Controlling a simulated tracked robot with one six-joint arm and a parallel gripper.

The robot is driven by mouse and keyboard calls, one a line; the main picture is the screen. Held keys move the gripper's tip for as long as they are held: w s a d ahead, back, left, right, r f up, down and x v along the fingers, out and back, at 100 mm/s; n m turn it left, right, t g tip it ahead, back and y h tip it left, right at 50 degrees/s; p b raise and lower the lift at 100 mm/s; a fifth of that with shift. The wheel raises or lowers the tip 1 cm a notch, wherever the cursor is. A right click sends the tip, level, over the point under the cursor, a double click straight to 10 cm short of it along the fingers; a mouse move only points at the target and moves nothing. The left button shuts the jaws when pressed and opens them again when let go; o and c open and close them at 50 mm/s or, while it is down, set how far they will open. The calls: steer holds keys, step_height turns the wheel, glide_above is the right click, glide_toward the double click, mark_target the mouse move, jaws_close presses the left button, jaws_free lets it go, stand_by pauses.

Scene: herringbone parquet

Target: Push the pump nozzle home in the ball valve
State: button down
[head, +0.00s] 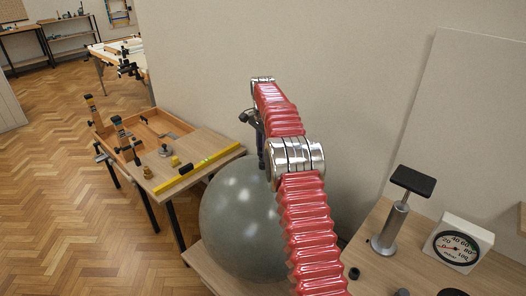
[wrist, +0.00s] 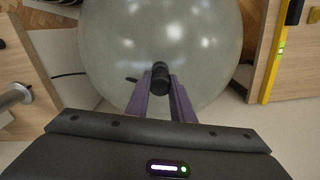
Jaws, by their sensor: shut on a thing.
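A large grey, glossy ball (head: 235,222) sits in the middle of the head view, partly behind my red arm. It fills the upper middle of the wrist view (wrist: 190,35). My gripper (wrist: 160,88) has its two purple fingers shut on the black pump nozzle (wrist: 160,72), which stands out in front of the ball's surface. The ball valve is hidden behind the nozzle, and I cannot tell whether the nozzle is in it. In the head view my gripper is mostly hidden by the arm. The hand pump (head: 393,222) with a black handle stands at right.
A dial gauge (head: 458,244) stands beside the pump on a wooden bench (head: 372,262). A workbench (head: 200,150) with clamps and a yellow level (head: 200,168) is left of the ball. A wall rises behind. Open parquet lies at left.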

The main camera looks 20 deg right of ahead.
steer(key=shift+f, duration=0.8)
steer(key=c, duration=1.5)
jaws_free()
steer(key=shift+o, duration=0.2)
steer(key=shift+r, duration=3.65)
